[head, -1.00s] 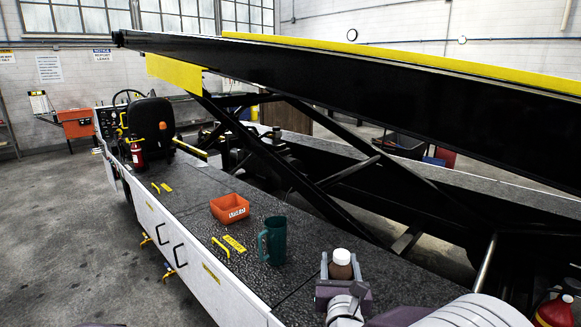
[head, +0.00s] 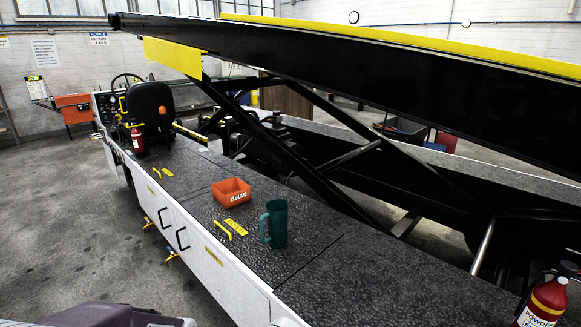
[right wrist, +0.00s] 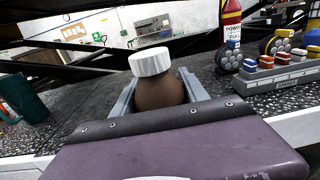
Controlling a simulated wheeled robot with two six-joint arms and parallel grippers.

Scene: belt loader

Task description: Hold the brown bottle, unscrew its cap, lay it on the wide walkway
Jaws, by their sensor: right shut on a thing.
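The brown bottle (right wrist: 163,93) with its white cap (right wrist: 150,61) on top shows in the right wrist view. It is roughly upright between the grey jaws of my right gripper (right wrist: 158,92), which is shut on it. Neither is in the head view. The wide walkway (head: 350,275) is the dark textured deck running from the lower right toward the seat in the head view. Purple housing of my left gripper (head: 110,316) shows at the bottom left edge. Its fingers are out of the picture.
A teal mug (head: 274,224) and an orange bin (head: 231,191) stand on the walkway, with a yellow handle (head: 229,228) near them. A red powder bottle (head: 543,303) is at the right. The black conveyor boom (head: 380,85) hangs overhead.

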